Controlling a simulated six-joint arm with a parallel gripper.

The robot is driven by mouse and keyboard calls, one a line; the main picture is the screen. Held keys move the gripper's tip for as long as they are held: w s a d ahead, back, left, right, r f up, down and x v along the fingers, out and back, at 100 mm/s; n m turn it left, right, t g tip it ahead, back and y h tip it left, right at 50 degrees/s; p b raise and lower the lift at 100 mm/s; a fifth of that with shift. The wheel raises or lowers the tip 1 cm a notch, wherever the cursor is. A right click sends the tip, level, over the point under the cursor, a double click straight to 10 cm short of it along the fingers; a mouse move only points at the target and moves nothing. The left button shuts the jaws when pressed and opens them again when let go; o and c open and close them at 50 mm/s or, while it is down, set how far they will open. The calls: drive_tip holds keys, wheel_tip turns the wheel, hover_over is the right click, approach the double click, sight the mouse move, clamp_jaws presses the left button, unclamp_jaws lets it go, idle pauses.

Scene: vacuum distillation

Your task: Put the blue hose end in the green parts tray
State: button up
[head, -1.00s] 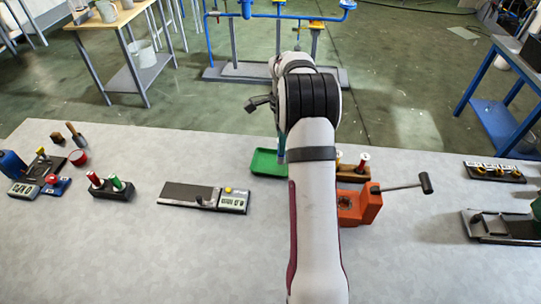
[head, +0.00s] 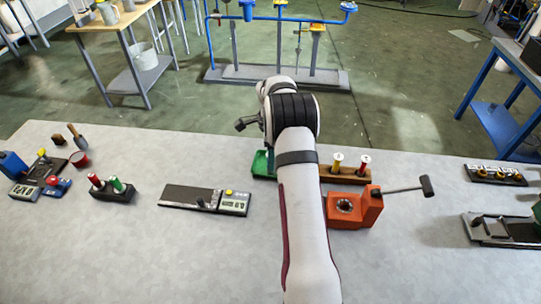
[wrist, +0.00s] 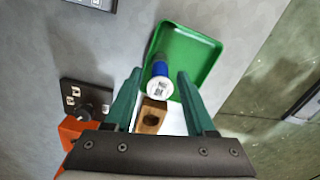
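The green parts tray (wrist: 194,55) fills the upper middle of the wrist view; in the head view its left part (head: 261,166) shows beside my arm, which hides the rest. The blue hose end (wrist: 160,69), a short blue cylinder with a pale, dark-marked end face towards the camera, appears inside the tray's outline near its left side. I cannot tell whether it touches the tray floor.
A dark panel with a display (head: 205,199) lies to the left. The front left of the table is clear.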

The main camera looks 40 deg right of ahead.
wheel_tip(320, 180, up, 12)
drive_tip(key=s+a+r+n, duration=0.2)
drive_tip(key=a+r+n, duration=0.1)
drive_tip(key=a, duration=0.3)
drive_tip(key=s+a+r+n, duration=0.2)
drive_tip(key=s+a+r, duration=0.15)
drive_tip(key=a, duration=0.25)
drive_tip(key=s+a+f+n+y, duration=0.1)
drive_tip(key=s+a+n, duration=0.6)
drive_tip(key=s, duration=0.5)
drive_tip(key=s+a+f+n, duration=0.1)
drive_tip(key=s+a+n, duration=0.6)
drive_tip(key=s+a, duration=0.4)
drive_tip(key=shift+s+a+f+y, duration=0.25)
drive_tip(key=shift+s+y, duration=0.15)
drive_tip(key=shift+s, duration=0.8)
